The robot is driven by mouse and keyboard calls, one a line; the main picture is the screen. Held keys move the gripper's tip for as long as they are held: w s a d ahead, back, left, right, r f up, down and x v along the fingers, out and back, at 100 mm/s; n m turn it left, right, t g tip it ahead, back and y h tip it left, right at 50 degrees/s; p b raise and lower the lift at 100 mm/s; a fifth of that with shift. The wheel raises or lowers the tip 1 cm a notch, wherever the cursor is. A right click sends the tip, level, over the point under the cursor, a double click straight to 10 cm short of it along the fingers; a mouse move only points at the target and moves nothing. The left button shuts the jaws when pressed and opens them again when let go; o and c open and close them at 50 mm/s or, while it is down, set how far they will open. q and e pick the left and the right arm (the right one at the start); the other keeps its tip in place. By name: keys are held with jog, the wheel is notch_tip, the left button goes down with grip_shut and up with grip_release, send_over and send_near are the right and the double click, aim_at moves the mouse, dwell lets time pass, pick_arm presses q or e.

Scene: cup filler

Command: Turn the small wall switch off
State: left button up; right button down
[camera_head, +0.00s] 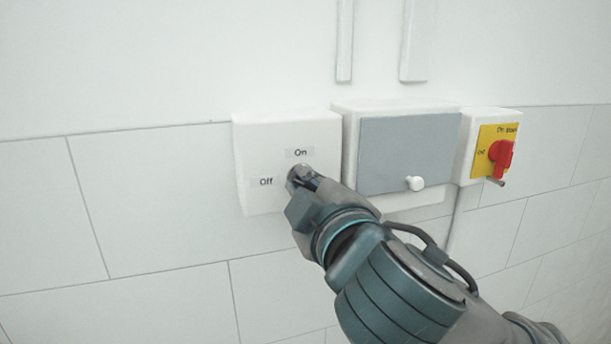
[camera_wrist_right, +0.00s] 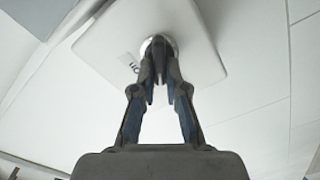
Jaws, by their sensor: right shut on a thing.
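The small wall switch is a white square box (camera_head: 262,145) on the wall, left of the other boxes. It bears an "On" label (camera_head: 300,152) at the top and an "Off" label (camera_head: 266,182) to the left. My right gripper (camera_head: 300,178) is at its round knob, just below "On". In the right wrist view my right gripper (camera_wrist_right: 161,52) is shut on the knob (camera_wrist_right: 147,43), whose pale rim shows around the fingertips. The fingers hide most of the knob, so I cannot tell its exact angle. My left gripper is not in view.
A box with a grey cover (camera_head: 405,152) and a small white knob (camera_head: 415,183) sits right of the switch. Further right is a yellow box with a red rotary handle (camera_head: 501,158). Conduits run up the wall above. The tiled wall at left is clear.

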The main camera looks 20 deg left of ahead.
jog(key=n+p, duration=0.1)
jog(key=n, duration=0.2)
jog(key=f+n+p, duration=0.1)
jog(key=n, duration=0.2)
jog(key=shift+s+a+n, duration=0.1)
jog(key=shift+a+n, duration=0.1)
jog(key=shift+n, duration=0.2)
jog(key=shift+f, duration=0.15)
jog(key=c, duration=1.2)
grip_release()
jog(key=shift+s+r, duration=0.1)
jog(key=shift+r, duration=0.1)
jog(key=v, duration=1.1)
jog(key=shift+s+d, duration=0.25)
jog(key=shift+d, duration=0.1)
